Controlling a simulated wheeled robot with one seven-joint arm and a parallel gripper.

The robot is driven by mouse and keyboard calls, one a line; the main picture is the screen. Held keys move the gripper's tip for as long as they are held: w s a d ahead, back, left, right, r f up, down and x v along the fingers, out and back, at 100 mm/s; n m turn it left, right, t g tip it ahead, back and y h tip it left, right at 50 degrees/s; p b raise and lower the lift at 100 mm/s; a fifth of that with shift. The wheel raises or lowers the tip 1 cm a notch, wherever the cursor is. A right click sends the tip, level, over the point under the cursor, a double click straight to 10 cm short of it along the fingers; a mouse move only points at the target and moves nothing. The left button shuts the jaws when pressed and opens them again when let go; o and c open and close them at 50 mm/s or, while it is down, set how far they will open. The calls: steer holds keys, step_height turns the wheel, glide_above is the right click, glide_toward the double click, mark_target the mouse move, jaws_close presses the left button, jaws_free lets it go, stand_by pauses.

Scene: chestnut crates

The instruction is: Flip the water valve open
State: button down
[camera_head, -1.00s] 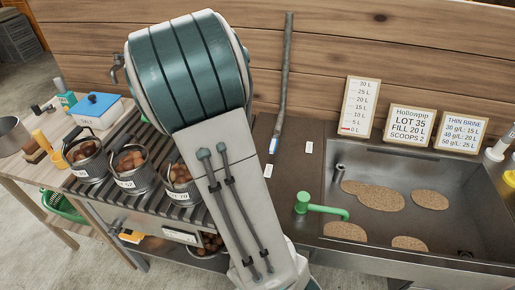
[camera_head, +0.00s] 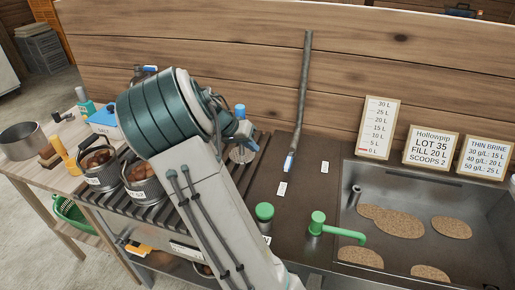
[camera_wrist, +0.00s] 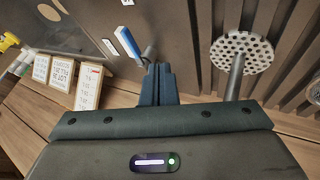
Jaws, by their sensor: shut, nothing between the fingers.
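A blue-and-white lever (camera_head: 290,160) sits at the lower end of a grey pipe on the wall; it appears to be the water valve. The lever also shows in the wrist view (camera_wrist: 129,43), just ahead and left of my fingertips and apart from them. My gripper (camera_wrist: 160,72) is shut and empty. In the head view my arm largely hides it. A green tap (camera_head: 337,228) stands at the sink's left edge, its spout pointing over the basin.
A perforated disc on a stem (camera_wrist: 242,51) stands close to the right of my gripper. A green-lidded jar (camera_head: 264,212) is near the counter front. Pots of chestnuts (camera_head: 147,188) stand on the slatted rack. Sign boards (camera_head: 432,146) line the sink's (camera_head: 398,167) back.

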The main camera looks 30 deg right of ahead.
mark_target(289, 159)
steer(key=x, duration=0.7)
steer(key=shift+s+d+f, duration=0.15)
steer(key=shift+d+f, duration=0.05)
steer(key=shift+s+d+f+p, duration=0.15)
steer(key=shift+s+d+p, duration=0.25)
steer(key=shift+s+d, duration=1)
steer(key=shift+s, duration=0.1)
steer(key=shift+a, duration=0.1)
